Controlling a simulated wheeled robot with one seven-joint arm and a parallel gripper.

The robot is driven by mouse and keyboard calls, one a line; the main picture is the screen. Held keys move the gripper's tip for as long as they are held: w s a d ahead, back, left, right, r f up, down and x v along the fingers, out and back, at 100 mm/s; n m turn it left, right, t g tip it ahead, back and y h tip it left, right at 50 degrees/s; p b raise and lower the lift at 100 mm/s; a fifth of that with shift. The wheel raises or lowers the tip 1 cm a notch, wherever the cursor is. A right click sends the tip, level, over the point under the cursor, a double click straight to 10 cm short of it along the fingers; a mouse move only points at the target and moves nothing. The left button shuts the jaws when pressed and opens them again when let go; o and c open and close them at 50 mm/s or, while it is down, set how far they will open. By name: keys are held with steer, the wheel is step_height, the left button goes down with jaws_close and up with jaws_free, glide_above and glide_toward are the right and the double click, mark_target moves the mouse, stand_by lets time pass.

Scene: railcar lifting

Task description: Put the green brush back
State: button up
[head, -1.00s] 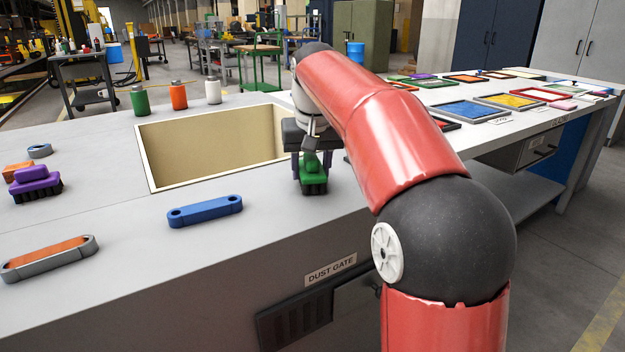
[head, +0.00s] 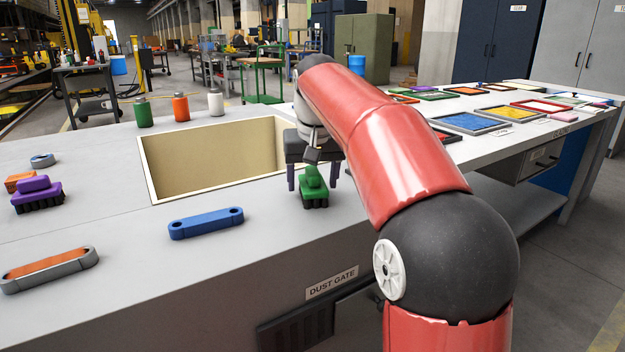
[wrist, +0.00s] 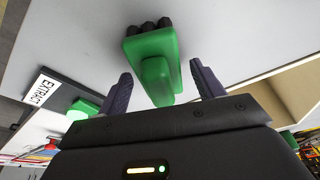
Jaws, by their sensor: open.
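The green brush (head: 314,190) with dark bristles stands on the grey bench top, near its front edge and right of the square opening. My gripper (head: 313,184) is above the bench, with one dark finger on each side of the brush. In the wrist view the green brush (wrist: 151,48) shows with its handle end reaching between the two spread fingertips of my gripper (wrist: 159,75). Gaps show on both sides of the handle, so the jaws are open and not closed on it. My arm hides part of the bench behind.
The square opening (head: 147,170) has a pale rim. A blue handle (head: 206,222), an orange-and-grey handle (head: 50,268) and a purple brush (head: 37,196) lie to the left. Green, orange and white bottles (head: 181,108) stand behind. A second table (head: 560,122) holds several coloured frames.

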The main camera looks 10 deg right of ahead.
mark_target(315, 189)
steer(key=p+v, duration=0.2)
steer(key=v, duration=0.9)
steer(key=shift+p, duration=0.4)
steer(key=shift+s+r, duration=0.25)
steer(key=s+f+t, duration=0.2)
steer(key=s+f, duration=2.1)
steer(key=s, duration=0.3)
steer(key=shift+n+t, duration=0.3)
steer(key=shift+n, duration=0.1)
